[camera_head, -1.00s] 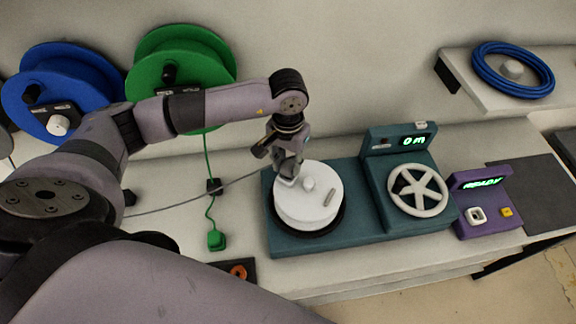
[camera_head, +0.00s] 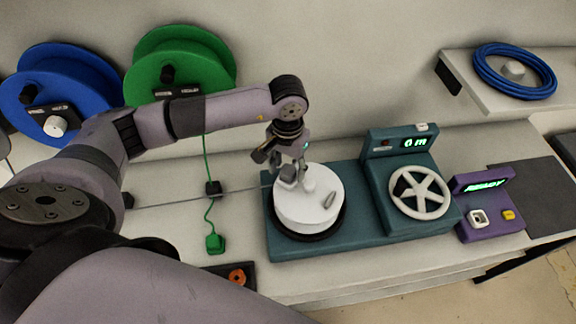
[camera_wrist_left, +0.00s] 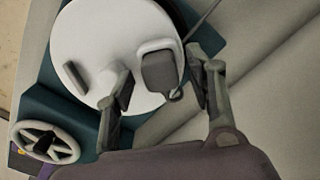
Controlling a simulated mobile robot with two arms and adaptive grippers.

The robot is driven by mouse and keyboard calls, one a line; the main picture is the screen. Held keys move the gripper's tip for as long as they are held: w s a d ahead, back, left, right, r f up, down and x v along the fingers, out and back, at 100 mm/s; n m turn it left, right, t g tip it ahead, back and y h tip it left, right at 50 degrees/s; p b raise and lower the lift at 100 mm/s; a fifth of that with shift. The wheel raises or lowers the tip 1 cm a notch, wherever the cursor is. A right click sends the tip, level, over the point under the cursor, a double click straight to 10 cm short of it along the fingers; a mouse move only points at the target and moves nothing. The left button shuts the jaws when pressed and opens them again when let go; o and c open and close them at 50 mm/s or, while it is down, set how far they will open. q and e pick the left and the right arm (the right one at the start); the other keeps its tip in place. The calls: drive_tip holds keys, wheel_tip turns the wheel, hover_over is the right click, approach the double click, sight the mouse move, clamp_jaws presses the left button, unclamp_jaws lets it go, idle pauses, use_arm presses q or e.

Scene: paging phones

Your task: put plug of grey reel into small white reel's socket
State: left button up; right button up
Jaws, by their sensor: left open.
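The small white reel (camera_head: 306,212) lies flat on a teal machine and shows large in the left wrist view (camera_wrist_left: 85,45). The grey plug (camera_wrist_left: 160,72) sits at the white socket piece near the reel's rim; how deep it sits I cannot tell. A grey cable (camera_head: 180,203) runs from the plug leftward behind my arm. The grey reel itself is not clearly visible. My left gripper (camera_head: 288,163) is open, its fingers apart on either side of the plug in the left wrist view (camera_wrist_left: 158,84). My right gripper is not in view.
The teal machine (camera_head: 375,230) has a spoked handwheel (camera_head: 419,193) and a display. A purple box (camera_head: 490,205) stands right of it. Green (camera_head: 190,60) and blue (camera_head: 75,75) reels stand behind left. A green plug (camera_head: 215,243) lies on the bench. A blue coil (camera_head: 513,70) rests on the shelf.

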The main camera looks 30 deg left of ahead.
sight(288, 170)
use_arm(q)
drive_tip(key=shift+r+p, duration=0.35)
drive_tip(key=shift+p, duration=0.15)
wheel_tip(288, 170, up, 12)
drive_tip(key=p, duration=0.3)
drive_tip(key=shift+p, duration=0.35)
drive_tip(key=shift+f, duration=0.15)
idle(0.5)
